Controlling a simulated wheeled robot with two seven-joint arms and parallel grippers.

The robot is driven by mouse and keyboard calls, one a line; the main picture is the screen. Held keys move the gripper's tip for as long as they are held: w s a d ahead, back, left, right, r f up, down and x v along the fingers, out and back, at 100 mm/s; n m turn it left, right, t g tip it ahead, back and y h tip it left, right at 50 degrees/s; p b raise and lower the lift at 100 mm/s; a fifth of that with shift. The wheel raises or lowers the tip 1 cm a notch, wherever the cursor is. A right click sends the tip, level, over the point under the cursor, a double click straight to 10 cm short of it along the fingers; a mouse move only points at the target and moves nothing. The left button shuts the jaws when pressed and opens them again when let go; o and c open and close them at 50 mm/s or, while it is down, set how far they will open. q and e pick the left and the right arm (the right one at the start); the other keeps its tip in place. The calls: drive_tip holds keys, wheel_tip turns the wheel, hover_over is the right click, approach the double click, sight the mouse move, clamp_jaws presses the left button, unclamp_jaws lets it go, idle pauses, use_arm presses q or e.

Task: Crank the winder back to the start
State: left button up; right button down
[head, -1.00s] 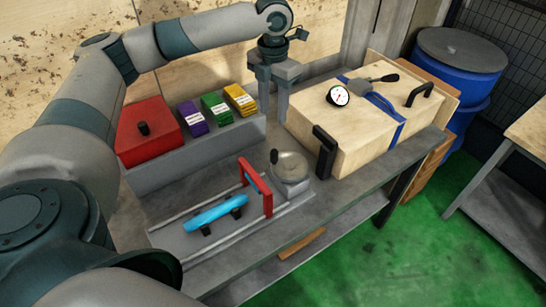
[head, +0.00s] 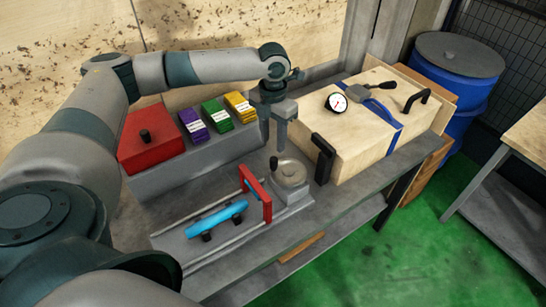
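The winder is a round grey disc (head: 290,172) with a dark upright crank knob (head: 273,163) on its left side. It sits at the right end of a grey rail bed. A red frame (head: 254,193) stands across the rails just left of the disc, with a blue rounded bar (head: 217,216) beside it. My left gripper (head: 274,142) points down just above and behind the knob, its fingers apart with nothing visible between them. It looks clear of the knob, though the exact gap is hard to judge. My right gripper is not in view.
A red box (head: 150,139) and purple, green and yellow blocks (head: 215,113) stand on a grey ledge behind the rails. A wooden box (head: 345,150) with black handles, a dial and a blue strap is close on the right. A blue barrel (head: 455,85) stands beyond.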

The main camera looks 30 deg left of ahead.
sight(273, 159)
use_arm(q)
wheel_tip(273, 159, down, 8)
drive_tip(key=p, duration=0.2)
drive_tip(key=shift+f+p, duration=0.1)
drive_tip(key=shift+p, duration=0.3)
drive_tip(key=shift+f, duration=0.8)
clamp_jaws()
